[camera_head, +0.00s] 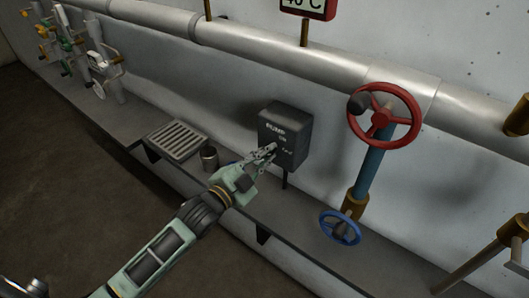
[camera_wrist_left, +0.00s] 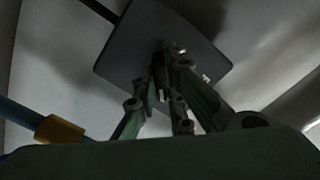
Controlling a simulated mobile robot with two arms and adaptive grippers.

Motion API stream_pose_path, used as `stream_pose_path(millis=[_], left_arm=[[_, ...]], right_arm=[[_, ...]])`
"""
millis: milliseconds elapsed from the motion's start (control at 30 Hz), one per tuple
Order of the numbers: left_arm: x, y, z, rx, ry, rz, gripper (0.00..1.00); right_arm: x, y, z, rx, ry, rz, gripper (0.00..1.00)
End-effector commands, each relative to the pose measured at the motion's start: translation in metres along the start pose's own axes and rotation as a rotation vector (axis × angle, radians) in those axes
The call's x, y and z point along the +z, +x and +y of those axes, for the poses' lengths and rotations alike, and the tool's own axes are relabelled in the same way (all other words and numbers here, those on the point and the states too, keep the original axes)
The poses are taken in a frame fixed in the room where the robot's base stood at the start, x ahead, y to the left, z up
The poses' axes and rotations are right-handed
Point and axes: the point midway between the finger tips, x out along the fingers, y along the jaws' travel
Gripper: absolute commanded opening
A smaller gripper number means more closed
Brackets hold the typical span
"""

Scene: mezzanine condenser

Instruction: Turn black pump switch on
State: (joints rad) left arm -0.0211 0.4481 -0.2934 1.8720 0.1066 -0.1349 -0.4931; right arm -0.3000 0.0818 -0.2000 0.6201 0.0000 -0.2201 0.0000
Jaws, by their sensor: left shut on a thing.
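The dark grey pump box (camera_head: 292,122), lettered "PUMP" in white, is mounted by the wall, above the shelf. In the left wrist view the box (camera_wrist_left: 125,55) fills the upper middle. My left gripper (camera_head: 272,149) reaches the box front, its fingers closed together at the switch area. In the left wrist view the gripper (camera_wrist_left: 163,66) is shut on the small black switch (camera_wrist_left: 157,72), which is mostly hidden between the fingers. The switch's exact position is too dark and covered to read. My right gripper is out of view.
A red handwheel (camera_head: 414,118) on a blue pipe stands right of the box, with a blue handwheel (camera_head: 340,228) below. A large pipe (camera_head: 270,48) runs above.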

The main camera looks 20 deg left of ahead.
Motion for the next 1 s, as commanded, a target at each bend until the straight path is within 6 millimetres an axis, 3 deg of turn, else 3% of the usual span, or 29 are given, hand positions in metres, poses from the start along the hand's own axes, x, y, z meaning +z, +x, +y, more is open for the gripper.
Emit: stream_pose_path(millis=[400, 1000], left_arm=[[0.0006, -0.0003, 0.0007, 0.002, -0.247, -0.003, 0.00], [0.0015, -0.0004, 0.0018, 0.003, -0.304, -0.004, 0.00]], right_arm=[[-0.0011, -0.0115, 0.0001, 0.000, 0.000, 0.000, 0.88], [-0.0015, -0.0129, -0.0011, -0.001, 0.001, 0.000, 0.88]])
